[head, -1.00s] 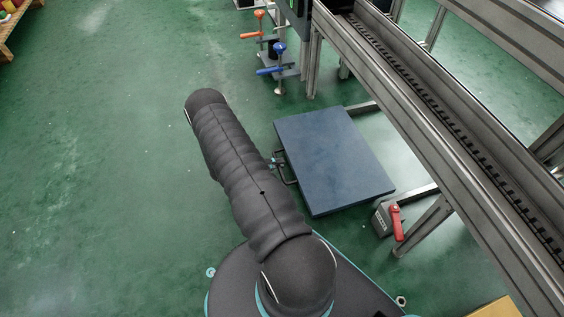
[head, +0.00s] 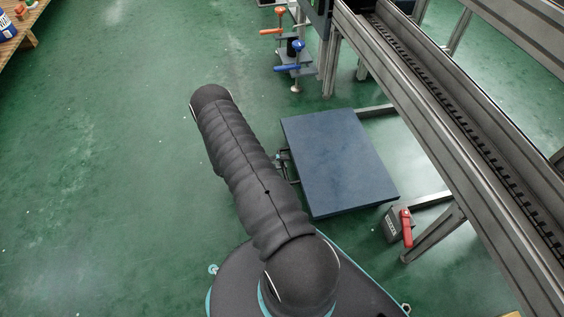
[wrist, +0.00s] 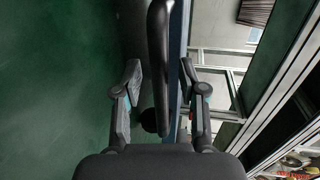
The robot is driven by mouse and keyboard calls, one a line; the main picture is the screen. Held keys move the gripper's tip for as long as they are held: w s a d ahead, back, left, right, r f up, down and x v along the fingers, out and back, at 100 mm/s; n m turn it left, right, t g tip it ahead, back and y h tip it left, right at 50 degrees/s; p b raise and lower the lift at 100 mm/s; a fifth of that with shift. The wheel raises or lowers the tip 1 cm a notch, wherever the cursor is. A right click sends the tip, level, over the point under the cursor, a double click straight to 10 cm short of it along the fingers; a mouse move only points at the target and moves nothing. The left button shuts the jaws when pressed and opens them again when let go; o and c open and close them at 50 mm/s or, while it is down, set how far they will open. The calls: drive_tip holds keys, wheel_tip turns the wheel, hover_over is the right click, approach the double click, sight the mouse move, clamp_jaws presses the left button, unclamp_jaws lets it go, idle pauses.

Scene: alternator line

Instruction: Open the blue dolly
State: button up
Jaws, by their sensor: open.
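The blue dolly (head: 342,165) is a flat, dark blue platform low by the floor, partly beside the metal line frame. A dark handle (head: 292,171) stands at its left side, partly hidden behind my arm in the head view. In the wrist view the dark handle bar (wrist: 159,50) runs up between the fingers of my gripper (wrist: 160,74). The fingers are open, one on each side of the bar, with gaps visible. The blue edge of the dolly (wrist: 175,50) shows just right of the bar.
The metal line frame (head: 445,130) runs along the right. A red-handled switch box (head: 392,224) sits near the dolly's lower right corner. Orange and blue clamps (head: 291,60) stand above the dolly. Green floor at left is clear.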

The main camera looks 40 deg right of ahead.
drive_tip(key=v, duration=1.2)
idle(0.4)
